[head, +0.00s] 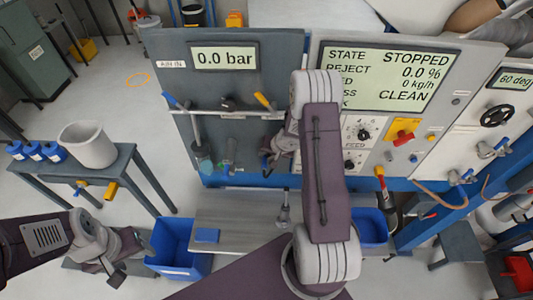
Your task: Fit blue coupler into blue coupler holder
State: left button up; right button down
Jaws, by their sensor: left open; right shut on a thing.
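My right arm reaches up to the panel under the 0.0 bar display. My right gripper (268,163) is shut at the panel's lower right, with a small blue piece showing at its fingers, probably the blue coupler (267,173). The arm and wrist hide much of it, and I cannot tell whether it is seated in anything. Left of it, a teal fitting (205,166) and a fitting with blue parts (228,168) sit low on the panel. I cannot tell which part is the blue coupler holder. My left gripper (118,276) is open and empty at the lower left, above the floor.
A grey bench (240,209) below the panel carries a blue block (207,235) and a grey upright fitting (284,212). Blue bins (178,250) flank it. A side table (120,165) at left holds a white bucket (87,143) and several blue containers (34,151).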

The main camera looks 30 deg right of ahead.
jog(key=shift+w, duration=0.1)
jog(key=c, duration=1.4)
grip_release()
jog(key=shift+o, duration=1.1)
jog(key=shift+w+d, duration=0.1)
jog(key=a+p+v, duration=0.1)
jog(key=p+v, duration=0.1)
jog(key=v, duration=0.7)
jog(key=shift+d+p, duration=0.35)
jog(key=shift+d, duration=0.15)
